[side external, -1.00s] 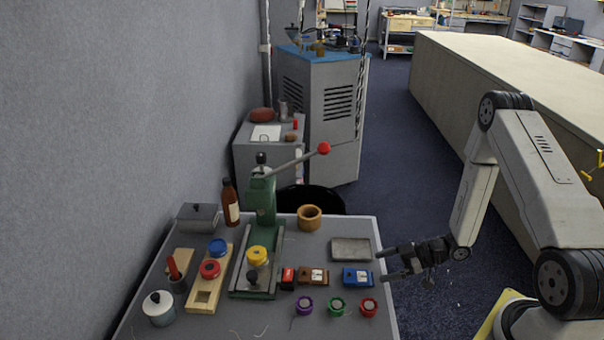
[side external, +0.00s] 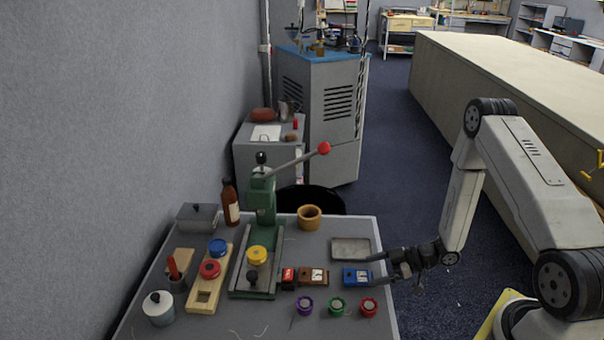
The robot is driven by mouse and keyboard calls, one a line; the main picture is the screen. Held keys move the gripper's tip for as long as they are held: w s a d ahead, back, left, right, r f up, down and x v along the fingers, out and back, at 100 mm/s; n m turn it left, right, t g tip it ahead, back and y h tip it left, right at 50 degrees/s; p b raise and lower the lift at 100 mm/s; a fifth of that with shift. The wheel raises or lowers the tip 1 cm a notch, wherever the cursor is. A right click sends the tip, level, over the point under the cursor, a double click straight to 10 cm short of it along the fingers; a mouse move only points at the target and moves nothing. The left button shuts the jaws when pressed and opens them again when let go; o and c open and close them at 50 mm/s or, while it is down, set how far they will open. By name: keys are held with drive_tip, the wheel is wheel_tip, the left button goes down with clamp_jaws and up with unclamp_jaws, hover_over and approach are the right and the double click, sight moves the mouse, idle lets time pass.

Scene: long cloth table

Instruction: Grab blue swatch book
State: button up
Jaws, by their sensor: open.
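The blue swatch book (side external: 356,277), a small blue block with a white mark on its top, lies flat near the right edge of the grey table (side external: 325,250). My gripper (side external: 376,270) comes in from the right, its fingers pointing left over the table's right edge. The jaws are open and empty. The fingertips are close to the right end of the blue swatch book; whether they touch it I cannot tell.
A brown block (side external: 313,277) and a red one (side external: 289,277) lie left of the blue book. A grey tray (side external: 351,249) lies behind it. Purple, green and red (side external: 369,306) round pots stand in front. A green press (side external: 262,205) stands further left.

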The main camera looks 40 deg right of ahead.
sight(349, 275)
drive_tip(key=shift+x, duration=2.45)
drive_tip(key=shift+f, duration=0.1)
drive_tip(key=c, duration=1.3)
drive_tip(key=shift+r, duration=0.25)
wheel_tip(349, 275, up, 10)
drive_tip(key=shift+f, duration=0.2)
